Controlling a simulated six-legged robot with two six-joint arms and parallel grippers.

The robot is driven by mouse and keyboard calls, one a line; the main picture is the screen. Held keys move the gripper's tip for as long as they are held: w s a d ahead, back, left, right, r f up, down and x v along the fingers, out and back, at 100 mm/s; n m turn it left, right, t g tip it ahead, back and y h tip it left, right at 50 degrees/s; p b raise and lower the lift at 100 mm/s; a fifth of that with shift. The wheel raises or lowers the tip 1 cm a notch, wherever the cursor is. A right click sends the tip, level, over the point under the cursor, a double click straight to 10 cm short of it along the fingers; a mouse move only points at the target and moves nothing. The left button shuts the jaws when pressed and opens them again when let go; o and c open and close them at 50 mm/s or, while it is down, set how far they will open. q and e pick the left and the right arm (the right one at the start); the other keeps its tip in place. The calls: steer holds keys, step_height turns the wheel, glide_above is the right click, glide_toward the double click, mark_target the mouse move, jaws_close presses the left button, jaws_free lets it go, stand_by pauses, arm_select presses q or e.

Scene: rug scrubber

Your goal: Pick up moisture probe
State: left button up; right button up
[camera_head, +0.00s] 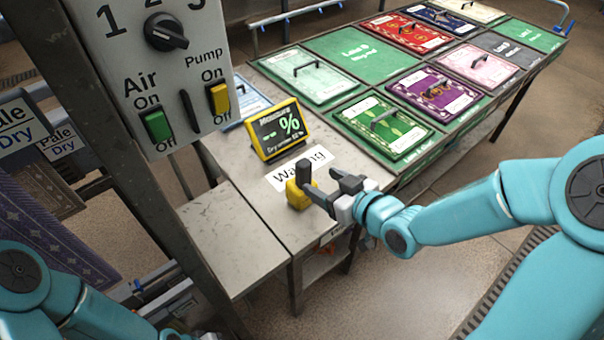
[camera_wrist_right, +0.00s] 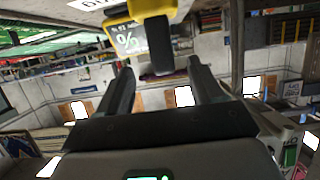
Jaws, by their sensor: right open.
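The moisture probe is a yellow block (camera_head: 299,194) with an upright black handle (camera_head: 305,173), standing on the grey metal table. My right gripper (camera_head: 327,184) is open just right of the probe, its dark fingers pointing at the handle. In the right wrist view, the probe's yellow body (camera_wrist_right: 150,8) is at the top and its black handle (camera_wrist_right: 158,42) lies in line with the gap between the spread fingers (camera_wrist_right: 160,70). I cannot tell whether the fingers touch the handle. My left arm shows at the lower left, but its gripper is out of view.
A yellow-framed moisture display (camera_head: 280,129) stands behind the probe, with a white label (camera_head: 300,168) between them. A control panel (camera_head: 152,70) with switches is at the upper left. A green sample table with several coloured boards (camera_head: 383,127) extends at the back right.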

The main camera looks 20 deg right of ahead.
mark_target(308, 174)
steer(key=x, duration=0.5)
steer(key=shift+w+f, duration=0.1)
steer(key=shift+w, duration=0.05)
steer(key=shift+w+a, duration=0.25)
steer(key=shift+w, duration=0.1)
steer(key=p+x, duration=0.1)
steer(key=x, duration=0.3)
steer(key=shift+w+a+f, duration=0.1)
steer(key=shift+w+f, duration=0.15)
steer(key=shift+f, duration=0.05)
steer(key=shift+s+r, duration=0.1)
steer(key=c, duration=1.2)
jaws_close()
